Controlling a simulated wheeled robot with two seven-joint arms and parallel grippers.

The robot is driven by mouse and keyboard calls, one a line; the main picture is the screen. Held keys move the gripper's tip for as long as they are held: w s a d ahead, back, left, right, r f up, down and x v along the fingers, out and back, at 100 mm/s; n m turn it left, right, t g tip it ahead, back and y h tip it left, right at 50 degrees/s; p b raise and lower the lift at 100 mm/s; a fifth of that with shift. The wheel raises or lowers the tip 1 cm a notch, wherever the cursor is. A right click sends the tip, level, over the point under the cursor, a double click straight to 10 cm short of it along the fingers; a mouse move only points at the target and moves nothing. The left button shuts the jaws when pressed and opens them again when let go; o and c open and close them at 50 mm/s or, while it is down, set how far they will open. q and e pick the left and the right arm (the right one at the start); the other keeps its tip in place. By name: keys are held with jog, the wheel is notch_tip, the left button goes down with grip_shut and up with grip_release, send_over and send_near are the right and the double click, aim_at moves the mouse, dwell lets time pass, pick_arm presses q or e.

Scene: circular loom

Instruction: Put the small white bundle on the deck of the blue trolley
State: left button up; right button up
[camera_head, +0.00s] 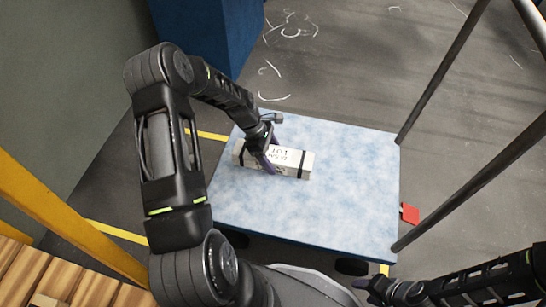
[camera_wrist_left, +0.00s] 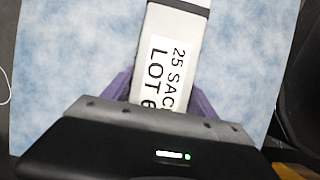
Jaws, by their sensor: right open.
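The small white bundle (camera_head: 292,162) is a long white block with dark bands and printed lettering. It is over the left-middle of the blue trolley's deck (camera_head: 330,215), lying flat on it or very close above. My left gripper (camera_head: 269,160) reaches down over the bundle with its purple fingers on both long sides. In the left wrist view the bundle (camera_wrist_left: 175,35) runs between the fingers (camera_wrist_left: 162,95), which look pressed to its sides. The fingertips are partly hidden. My right gripper (camera_head: 368,287) is open and empty at the bottom, off the deck's near edge.
Dark trolley posts (camera_head: 445,72) rise at the deck's right side. A red tag (camera_head: 410,213) sits by the right edge. A blue cabinet (camera_head: 222,30) stands at the back left. Wooden slats (camera_head: 65,275) and a yellow rail (camera_head: 60,220) are at lower left. The deck's right half is clear.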

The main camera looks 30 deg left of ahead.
pick_arm(q)
jog(key=o, duration=0.4)
jog(key=shift+r, duration=0.1)
jog(key=p+v, duration=0.3)
jog(key=v, duration=0.9)
jog(key=shift+d+r, duration=0.1)
